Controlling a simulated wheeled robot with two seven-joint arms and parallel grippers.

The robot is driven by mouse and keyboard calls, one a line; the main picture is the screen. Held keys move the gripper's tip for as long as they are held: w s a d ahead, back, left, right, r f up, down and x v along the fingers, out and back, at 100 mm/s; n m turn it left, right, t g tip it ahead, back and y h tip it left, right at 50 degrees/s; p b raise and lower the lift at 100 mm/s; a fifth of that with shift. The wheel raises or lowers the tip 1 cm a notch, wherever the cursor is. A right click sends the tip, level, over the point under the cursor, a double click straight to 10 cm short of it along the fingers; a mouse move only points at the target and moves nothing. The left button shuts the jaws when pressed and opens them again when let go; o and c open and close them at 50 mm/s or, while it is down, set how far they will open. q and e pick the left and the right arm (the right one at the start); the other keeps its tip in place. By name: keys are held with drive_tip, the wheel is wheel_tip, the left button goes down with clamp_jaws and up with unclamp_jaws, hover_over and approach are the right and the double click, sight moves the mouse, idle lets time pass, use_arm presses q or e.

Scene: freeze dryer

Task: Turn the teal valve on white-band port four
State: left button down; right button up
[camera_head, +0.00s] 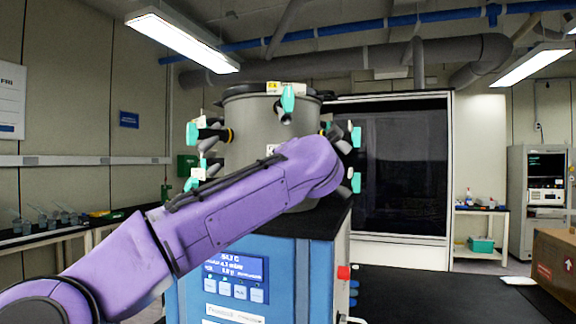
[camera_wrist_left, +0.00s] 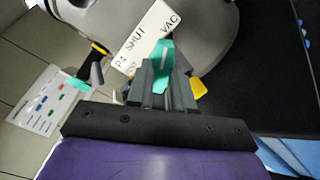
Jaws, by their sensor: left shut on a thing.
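In the left wrist view, my left gripper (camera_wrist_left: 161,82) is shut on a teal valve handle (camera_wrist_left: 160,52). Beside the handle is a white label (camera_wrist_left: 146,36) reading P4, SHUT and VAC. The port's band is hidden behind the fingers. In the head view, my purple left arm reaches across the front of the grey drum (camera_head: 250,125) and hides the gripper and the held handle. Other teal valves show around the drum, at upper front (camera_head: 288,98), left (camera_head: 192,133) and right (camera_head: 356,136). My right gripper is in neither view.
The drum stands on a blue cabinet with a display (camera_head: 236,266). A neighbouring port with a yellow band (camera_wrist_left: 100,48) is left of my gripper in the wrist view. A dark-windowed chamber (camera_head: 400,165) stands behind. A cardboard box (camera_head: 555,262) sits at right on the black bench.

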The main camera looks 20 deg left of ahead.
use_arm(q)
drive_tip(key=shift+n, duration=0.3)
drive_tip(key=n+b, duration=0.2)
drive_tip(key=n, duration=0.9)
drive_tip(key=shift+d, duration=0.15)
idle(0.5)
drive_tip(key=c, duration=1)
unclamp_jaws()
